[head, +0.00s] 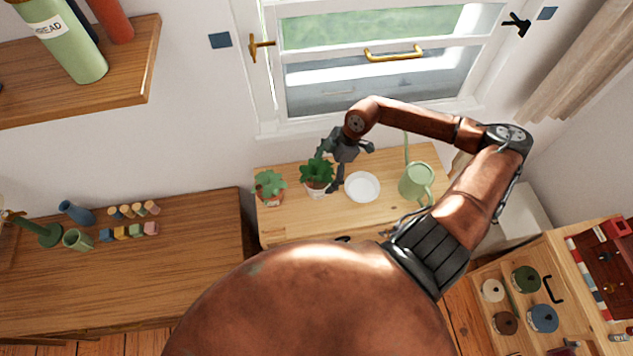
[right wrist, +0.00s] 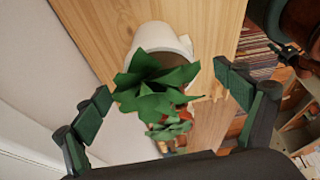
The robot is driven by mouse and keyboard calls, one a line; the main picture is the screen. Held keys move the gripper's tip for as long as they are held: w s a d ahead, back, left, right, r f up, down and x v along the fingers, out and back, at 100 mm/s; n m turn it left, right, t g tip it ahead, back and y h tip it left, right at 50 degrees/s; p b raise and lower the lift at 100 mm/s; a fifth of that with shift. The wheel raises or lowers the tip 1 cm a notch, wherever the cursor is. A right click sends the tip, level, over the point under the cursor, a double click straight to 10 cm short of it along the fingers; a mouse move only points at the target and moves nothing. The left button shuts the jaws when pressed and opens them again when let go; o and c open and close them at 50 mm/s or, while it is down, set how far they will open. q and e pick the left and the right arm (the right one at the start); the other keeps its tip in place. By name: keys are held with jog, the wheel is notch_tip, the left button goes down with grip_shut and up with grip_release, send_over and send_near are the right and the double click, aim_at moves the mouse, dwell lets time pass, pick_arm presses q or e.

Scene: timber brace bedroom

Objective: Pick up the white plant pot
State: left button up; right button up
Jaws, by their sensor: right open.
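The white plant pot (head: 318,190) stands upright on the light wooden table (head: 300,227) below the window, with a dark green leafy plant (head: 317,172) in it. My right gripper (head: 338,166) is just above and beside the pot at its right. In the right wrist view the white pot (right wrist: 160,38) and its plant (right wrist: 158,82) lie between the spread fingers of my right gripper (right wrist: 160,98), which is open and empty. The leaves hide part of the pot there. My left gripper is not in view.
A terracotta pot with a plant (head: 270,187) stands left of the white pot. A white plate (head: 362,187) lies close at its right, and a green watering can (head: 416,182) is farther right. The window (head: 380,70) is behind.

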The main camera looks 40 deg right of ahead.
aim_at(319, 178)
jog(key=shift+p+x, duration=0.4)
jog(key=shift+x, duration=2.4)
jog(key=shift+w, duration=0.1)
jog(key=shift+c, duration=0.6)
jog(key=shift+r, duration=0.1)
jog(key=c, duration=1.9)
